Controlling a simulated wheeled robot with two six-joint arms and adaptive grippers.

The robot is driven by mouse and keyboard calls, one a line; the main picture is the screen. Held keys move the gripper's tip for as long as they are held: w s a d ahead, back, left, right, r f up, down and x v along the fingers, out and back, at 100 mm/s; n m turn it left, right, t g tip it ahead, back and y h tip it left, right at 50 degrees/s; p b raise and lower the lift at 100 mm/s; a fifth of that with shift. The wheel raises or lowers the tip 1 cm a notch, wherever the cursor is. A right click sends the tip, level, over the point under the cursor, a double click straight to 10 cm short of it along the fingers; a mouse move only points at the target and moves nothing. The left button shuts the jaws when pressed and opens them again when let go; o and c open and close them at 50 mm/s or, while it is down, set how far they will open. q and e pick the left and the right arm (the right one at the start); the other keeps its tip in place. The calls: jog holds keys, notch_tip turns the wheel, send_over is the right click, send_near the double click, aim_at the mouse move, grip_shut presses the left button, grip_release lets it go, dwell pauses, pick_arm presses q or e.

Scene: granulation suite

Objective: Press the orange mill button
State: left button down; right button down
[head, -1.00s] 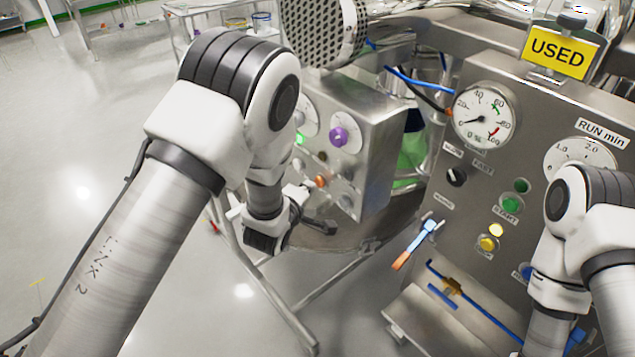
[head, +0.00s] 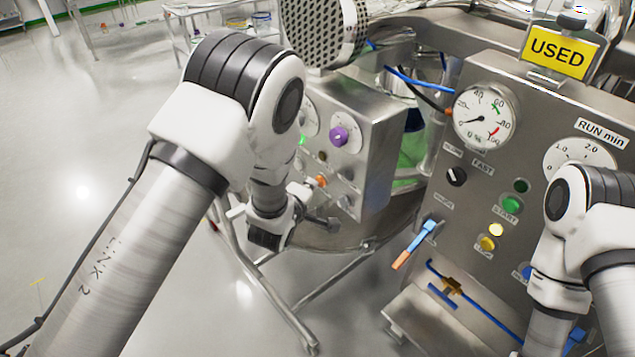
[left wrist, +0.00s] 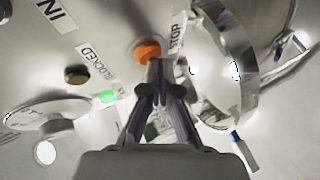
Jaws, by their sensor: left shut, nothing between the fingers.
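The orange mill button (head: 321,181) is on the front of the steel control box, below the purple knob. In the left wrist view the orange button (left wrist: 148,49) sits beside a STOP label. My left gripper (head: 312,186) is shut and empty, with its tips close beside the button. In the left wrist view its fingertips (left wrist: 160,66) overlap the button's lower edge. I cannot tell whether they touch it. My right arm is at the right edge of the head view; its gripper is not visible.
The box also carries a purple knob (head: 338,137), a lit green lamp (head: 301,140) and a dark button (left wrist: 77,75). A larger panel to the right has a gauge (head: 481,117), a green START button (head: 510,204) and a yellow USED sign (head: 558,50). Open floor lies left.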

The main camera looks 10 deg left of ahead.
pick_arm(q)
jog(key=shift+w+d, duration=0.1)
jog(key=shift+d, duration=0.05)
dwell(0.4)
jog(key=shift+s+a, duration=0.55)
jog(key=shift+s, duration=0.15)
jog(key=s+a, duration=0.1)
jog(key=s, duration=0.1)
jog(key=s+a, duration=0.2)
dwell(0.8)
